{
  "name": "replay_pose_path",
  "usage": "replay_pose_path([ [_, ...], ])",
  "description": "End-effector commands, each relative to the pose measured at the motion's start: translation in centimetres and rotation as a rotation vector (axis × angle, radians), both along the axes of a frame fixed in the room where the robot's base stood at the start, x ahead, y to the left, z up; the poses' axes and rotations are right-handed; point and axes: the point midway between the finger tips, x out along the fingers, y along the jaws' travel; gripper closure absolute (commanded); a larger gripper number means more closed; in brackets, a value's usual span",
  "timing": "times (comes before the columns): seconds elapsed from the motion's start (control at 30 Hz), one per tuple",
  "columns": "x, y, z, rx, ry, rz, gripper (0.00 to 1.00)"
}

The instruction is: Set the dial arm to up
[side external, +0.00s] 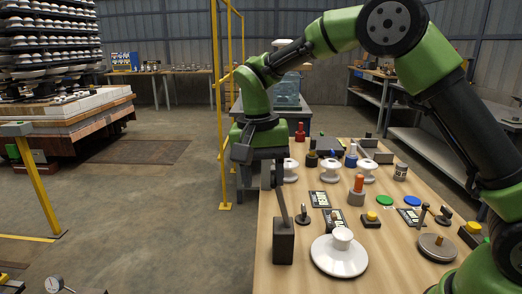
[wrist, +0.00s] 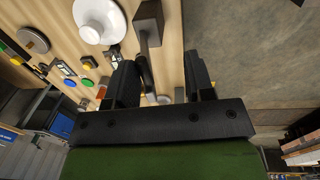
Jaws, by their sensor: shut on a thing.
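A dark upright block (side external: 284,243) stands at the near left edge of the table, with a thin grey lever arm (side external: 282,205) rising from it, nearly upright and tilted slightly left. My gripper (side external: 272,178) is above the block, pointing down, shut on the upper part of this lever arm. In the wrist view the lever arm (wrist: 145,65) runs from the block (wrist: 148,12) to between my two fingers (wrist: 160,85); the exact contact is hard to see. A round grey disc with a knob (side external: 437,247) lies at the near right, apart from my gripper.
A white insulator disc (side external: 340,258) stands just right of the block. Buttons, small panels, an orange-topped post (side external: 358,188) and white insulators (side external: 331,169) crowd the wooden table (side external: 310,280). Open floor lies left of the table, with a yellow post (side external: 216,110) behind.

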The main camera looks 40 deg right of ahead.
Motion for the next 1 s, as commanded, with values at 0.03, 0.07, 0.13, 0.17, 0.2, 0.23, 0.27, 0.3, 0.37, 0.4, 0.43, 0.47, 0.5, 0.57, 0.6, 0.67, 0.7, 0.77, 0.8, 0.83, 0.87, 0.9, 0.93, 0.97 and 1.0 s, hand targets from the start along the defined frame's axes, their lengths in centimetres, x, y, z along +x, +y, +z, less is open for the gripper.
replay_pose_path([
  [0.03, 0.4, 0.3, 1.4, 0.007, -0.023, 0.006, 0.62],
  [0.07, 0.4, 0.3, 2.0, 0.005, -0.023, 0.006, 0.62],
  [0.13, 0.5, 0.4, 3.4, 0.005, -0.024, 0.005, 0.62],
  [0.17, 0.5, 0.4, 3.9, 0.005, -0.022, 0.006, 0.62],
  [0.2, 0.6, 0.4, 4.6, 0.003, -0.021, 0.005, 0.62],
  [0.23, 0.6, 0.4, 5.1, 0.003, -0.021, 0.006, 0.62],
  [0.27, 0.6, 0.5, 5.6, 0.004, -0.02, 0.004, 0.62],
  [0.3, 0.6, 0.5, 6.1, 0.002, -0.019, 0.005, 0.62],
  [0.37, 0.7, 0.5, 6.7, 0.001, -0.017, 0.005, 0.62],
  [0.4, 0.7, 0.5, 7.1, 0.0, -0.017, 0.006, 0.62],
  [0.43, 0.7, 0.5, 7.3, 0.001, -0.016, 0.004, 0.62],
  [0.47, 0.7, 0.5, 7.5, 0.0, -0.015, 0.005, 0.62],
  [0.5, 0.7, 0.5, 7.7, 0.0, -0.014, 0.005, 0.62],
  [0.57, 0.7, 0.5, 8.0, 0.0, -0.014, 0.004, 0.62],
  [0.6, 0.6, 0.5, 8.0, 0.002, -0.013, 0.003, 0.62],
  [0.67, 0.6, 0.5, 8.1, 0.001, -0.012, 0.003, 0.62],
  [0.7, 0.6, 0.5, 8.1, 0.001, -0.012, 0.003, 0.62],
  [0.77, 0.6, 0.5, 8.1, 0.001, -0.012, 0.003, 0.62],
  [0.8, 0.6, 0.5, 8.1, 0.0, -0.011, 0.003, 0.62],
  [0.83, 0.6, 0.5, 8.0, 0.0, -0.011, 0.003, 0.62],
  [0.87, 0.6, 0.5, 8.0, 0.0, -0.011, 0.003, 0.62],
  [0.9, 0.6, 0.5, 8.0, 0.0, -0.011, 0.003, 0.62],
  [0.93, 0.6, 0.5, 8.0, 0.0, -0.011, 0.003, 0.62],
  [0.97, 0.6, 0.5, 8.0, 0.0, -0.011, 0.003, 0.62],
  [1.0, 0.6, 0.5, 8.0, 0.0, -0.011, 0.003, 0.62],
])
